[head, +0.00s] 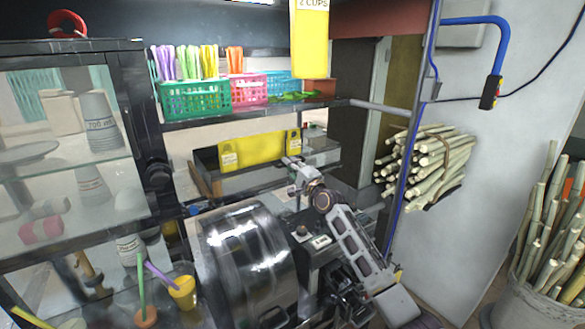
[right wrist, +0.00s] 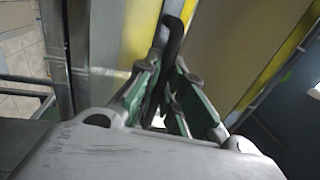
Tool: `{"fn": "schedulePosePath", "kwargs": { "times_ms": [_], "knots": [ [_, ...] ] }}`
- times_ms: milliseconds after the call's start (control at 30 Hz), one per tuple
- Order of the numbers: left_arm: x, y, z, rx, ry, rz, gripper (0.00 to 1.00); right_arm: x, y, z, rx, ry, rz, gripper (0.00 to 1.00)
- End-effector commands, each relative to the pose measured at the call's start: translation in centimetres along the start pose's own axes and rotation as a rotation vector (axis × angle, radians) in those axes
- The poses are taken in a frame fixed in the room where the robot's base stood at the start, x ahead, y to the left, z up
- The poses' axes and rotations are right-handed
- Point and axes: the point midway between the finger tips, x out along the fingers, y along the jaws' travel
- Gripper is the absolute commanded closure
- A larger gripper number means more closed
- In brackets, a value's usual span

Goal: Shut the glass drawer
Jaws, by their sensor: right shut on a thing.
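The glass drawer (head: 262,178) is in the middle of the head view, below the basket shelf. It has clear glass sides, dark edges and a yellow panel (head: 262,148) at its back. How far it stands out cannot be told exactly. My right gripper (head: 290,163) is at its front edge, reaching in from the lower right. In the right wrist view, its green-padded fingers (right wrist: 168,92) are shut on a dark curved handle (right wrist: 172,38), with yellow and grey panels behind. My left gripper is not in view.
A glass cabinet (head: 125,75) with cups stands at the left. A metal drum (head: 245,245) sits below the drawer. Colored baskets (head: 195,98) line the shelf above. A blue pipe (head: 403,185) and a sugarcane bundle (head: 425,165) are to the right.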

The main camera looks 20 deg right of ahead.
Motion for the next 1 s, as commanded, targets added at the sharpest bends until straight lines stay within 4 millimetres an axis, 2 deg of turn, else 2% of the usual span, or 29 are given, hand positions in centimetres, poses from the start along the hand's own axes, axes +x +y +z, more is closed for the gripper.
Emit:
{"fn": "schedulePosePath", "kwargs": {
  "times_ms": [400,800,833,1000],
  "knots": [
    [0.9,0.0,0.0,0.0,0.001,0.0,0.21,1.8,0.5,0.0,0.0,0.0,0.003,1.0],
    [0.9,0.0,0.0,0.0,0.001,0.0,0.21,2.0,0.4,0.0,-0.001,0.0,0.001,1.0],
    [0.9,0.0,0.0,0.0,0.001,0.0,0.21,2.0,0.3,0.0,-0.001,0.0,0.001,0.88],
    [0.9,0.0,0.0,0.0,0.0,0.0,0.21,2.0,0.3,0.0,-0.001,0.0,0.001,0.68]
  ]
}}
